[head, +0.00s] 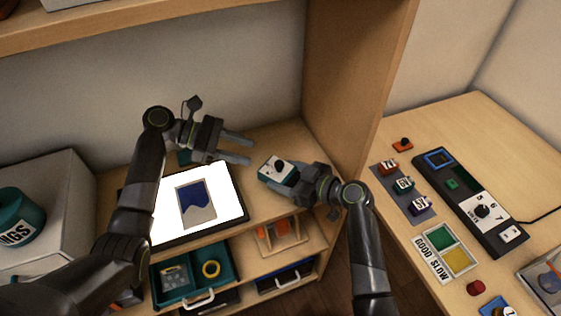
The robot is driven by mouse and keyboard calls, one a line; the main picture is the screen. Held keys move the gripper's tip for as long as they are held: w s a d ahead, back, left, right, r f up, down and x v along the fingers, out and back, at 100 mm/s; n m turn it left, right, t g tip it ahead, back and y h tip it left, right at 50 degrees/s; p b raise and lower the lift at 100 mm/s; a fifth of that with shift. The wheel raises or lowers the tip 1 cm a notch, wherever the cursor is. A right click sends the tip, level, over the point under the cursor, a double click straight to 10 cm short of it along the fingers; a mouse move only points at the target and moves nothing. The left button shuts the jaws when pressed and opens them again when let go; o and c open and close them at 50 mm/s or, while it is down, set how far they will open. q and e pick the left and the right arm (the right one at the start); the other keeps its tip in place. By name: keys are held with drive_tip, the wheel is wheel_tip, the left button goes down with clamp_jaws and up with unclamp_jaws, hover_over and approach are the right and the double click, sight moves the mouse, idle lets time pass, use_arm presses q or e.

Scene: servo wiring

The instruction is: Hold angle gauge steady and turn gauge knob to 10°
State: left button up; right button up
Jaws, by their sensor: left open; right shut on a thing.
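The angle gauge (271,172) is a small box with a white face, a dark round knob (279,165) and teal sides. My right gripper (287,173) is shut on the gauge from its right side, above the shelf top. The knob faces up and is uncovered; its angle reading is too small to make out. My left gripper (243,148) is open and empty to the left of the gauge and a little higher in the picture. Its fingers point right, apart from the gauge.
A tablet with a bright screen (228,183) lies on the shelf top (262,207) below my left gripper. An upright wooden panel (345,70) stands behind my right gripper. The right table holds a long dark panel (465,185), small servos and a GOOD/SLOW tray (433,265).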

sight(278, 163)
use_arm(q)
drive_tip(key=shift+n+t, duration=0.5)
drive_tip(key=shift+t, duration=0.1)
drive_tip(key=x, duration=1)
drive_tip(key=shift+s+d+f, duration=0.2)
drive_tip(key=shift+f, duration=0.35)
